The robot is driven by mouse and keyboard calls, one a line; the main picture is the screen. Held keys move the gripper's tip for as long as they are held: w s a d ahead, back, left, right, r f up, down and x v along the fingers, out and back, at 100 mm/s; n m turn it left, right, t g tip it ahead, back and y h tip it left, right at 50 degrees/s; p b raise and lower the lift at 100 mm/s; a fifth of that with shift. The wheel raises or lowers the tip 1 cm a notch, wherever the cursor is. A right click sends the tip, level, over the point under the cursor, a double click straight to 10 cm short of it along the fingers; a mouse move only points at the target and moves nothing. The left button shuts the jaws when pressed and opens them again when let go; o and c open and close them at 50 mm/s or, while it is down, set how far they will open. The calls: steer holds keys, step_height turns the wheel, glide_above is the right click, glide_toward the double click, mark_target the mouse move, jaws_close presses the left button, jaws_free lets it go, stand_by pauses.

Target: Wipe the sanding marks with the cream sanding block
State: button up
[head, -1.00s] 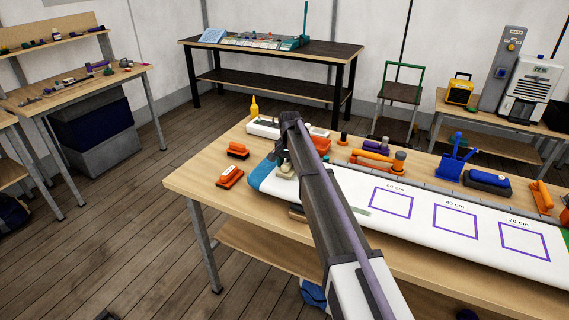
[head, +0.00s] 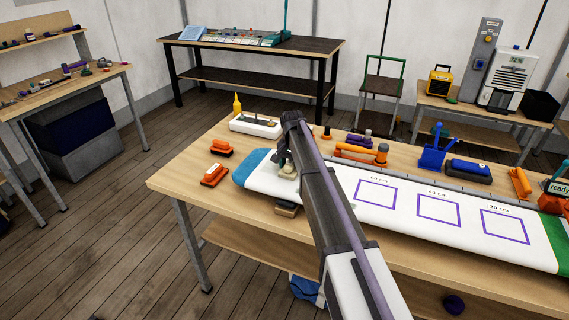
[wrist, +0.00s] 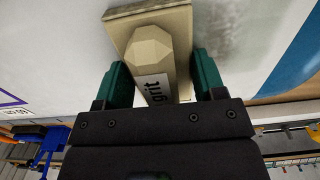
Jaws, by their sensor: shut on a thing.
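The cream sanding block (wrist: 122,22) sits between the two dark green fingers of my gripper (wrist: 160,72) in the wrist view, with "grit" printed on its side. My gripper is shut on it. The block is over the white spar; I cannot tell whether it touches. A grey smudged sanding mark (wrist: 222,22) lies on the white surface right of the block. In the head view my gripper (head: 287,170) is over the blue-ended left part of the white spar (head: 400,208), partly hidden by my arm. Purple outlined squares (head: 376,194) run along the spar.
Two orange blocks (head: 220,147) (head: 214,175) lie on the bench left of the spar. A white tray (head: 254,124), orange-handled tools (head: 362,153), a blue holder (head: 437,153) and a dark blue block (head: 468,171) stand behind it. Bare bench (head: 180,180) shows at the left end.

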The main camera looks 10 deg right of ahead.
mark_target(272, 169)
steer(key=shift+s+a, duration=0.65)
steer(key=shift+s, duration=0.3)
steer(key=shift+w+a, duration=1)
steer(key=shift+a, duration=0.55)
steer(key=shift+w+a, duration=1.05)
steer(key=shift+a, duration=0.45)
steer(key=shift+w+a, duration=1)
steer(key=shift+a, duration=0.55)
steer(key=shift+f, duration=0.15)
steer(key=shift+s+d, duration=0.3)
steer(key=shift+c, duration=0.3)
steer(key=shift+s+d, duration=0.4)
steer(key=shift+d, duration=0.3)
steer(key=shift+s+d, duration=0.35)
steer(key=shift+d, duration=0.35)
steer(key=shift+s+d, duration=0.65)
steer(key=shift+d, duration=0.3)
steer(key=shift+s+d, duration=0.7)
steer(key=shift+d, duration=0.3)
steer(key=shift+s+d, duration=0.65)
steer(key=shift+d, duration=0.3)
